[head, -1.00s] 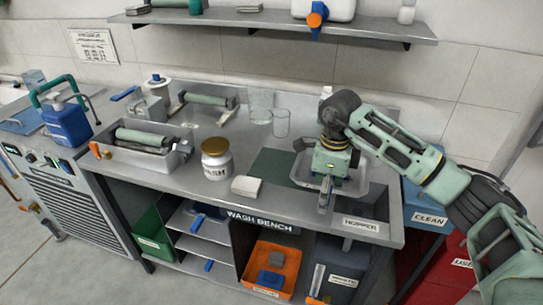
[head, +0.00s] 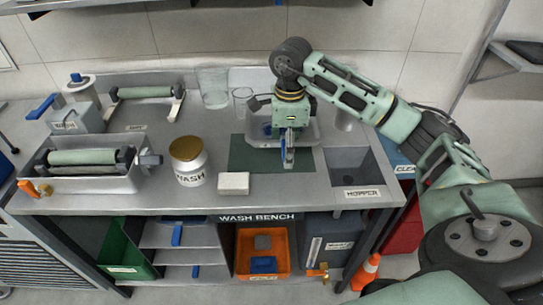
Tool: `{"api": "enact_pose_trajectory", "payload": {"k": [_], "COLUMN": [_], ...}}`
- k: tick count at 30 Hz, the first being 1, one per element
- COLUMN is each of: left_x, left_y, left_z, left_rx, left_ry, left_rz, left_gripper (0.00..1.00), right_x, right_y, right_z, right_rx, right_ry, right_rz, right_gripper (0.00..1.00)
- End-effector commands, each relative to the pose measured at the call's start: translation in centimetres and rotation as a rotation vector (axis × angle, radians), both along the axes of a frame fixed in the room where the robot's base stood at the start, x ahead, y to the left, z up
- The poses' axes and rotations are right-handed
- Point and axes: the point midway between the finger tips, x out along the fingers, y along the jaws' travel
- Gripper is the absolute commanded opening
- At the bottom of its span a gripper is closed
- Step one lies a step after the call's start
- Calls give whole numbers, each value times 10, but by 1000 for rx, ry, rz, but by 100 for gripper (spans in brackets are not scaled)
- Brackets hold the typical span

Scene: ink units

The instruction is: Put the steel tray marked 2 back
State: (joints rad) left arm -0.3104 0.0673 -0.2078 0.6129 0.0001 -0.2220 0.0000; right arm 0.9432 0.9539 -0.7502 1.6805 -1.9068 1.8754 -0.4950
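A shallow steel tray (head: 312,133) is over the back part of the dark green mat (head: 245,155) on the wash bench, to the left of the hopper. No number can be read on it. My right gripper (head: 288,160) points down at the tray's near rim, its fingers closed together on that rim. The gripper body hides the tray's middle. I cannot tell whether the tray touches the mat or hangs just above it. My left gripper is out of view.
The hopper (head: 351,160) is open at the bench's right end. Two clear beakers (head: 213,88) stand behind. A roller tray (head: 75,182) is at the left. Shelves and an orange bin (head: 240,262) are below.

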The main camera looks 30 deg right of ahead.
Motion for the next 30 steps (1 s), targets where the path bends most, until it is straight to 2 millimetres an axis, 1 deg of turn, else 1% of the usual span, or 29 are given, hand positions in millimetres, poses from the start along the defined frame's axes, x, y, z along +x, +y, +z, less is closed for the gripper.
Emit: {"api": "enact_pose_trajectory", "payload": {"k": [1, 3, 7, 10, 12, 15, 18, 26, 29, 30], "left_x": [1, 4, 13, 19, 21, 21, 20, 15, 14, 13], "left_y": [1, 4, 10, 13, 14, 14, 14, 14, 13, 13], "left_z": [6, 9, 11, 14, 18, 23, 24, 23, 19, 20], "left_rx": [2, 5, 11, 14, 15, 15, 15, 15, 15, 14], "left_ry": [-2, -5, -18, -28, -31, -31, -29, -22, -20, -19], "left_rz": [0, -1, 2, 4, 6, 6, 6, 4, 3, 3], "left_gripper": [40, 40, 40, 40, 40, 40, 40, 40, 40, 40], "right_x": [6, 13, 20, 21, 21, 21, 21, 21, 21, 21], "right_y": [10, 18, 27, 29, 29, 29, 28, 28, 28, 28], "right_z": [-4, -11, -19, -26, -36, -51, -60, -62, -65, -65], "right_rx": [2, 2, 0, -1, -1, -1, 0, -2, -2, -1], "right_ry": [2, 1, 0, 3, 4, 4, 1, -1, -1, 0], "right_rz": [2, 1, 0, -2, -2, -2, -1, -1, -1, -1], "right_gripper": [48, 48, 48, 48, 48, 48, 48, 48, 48, 76]}}
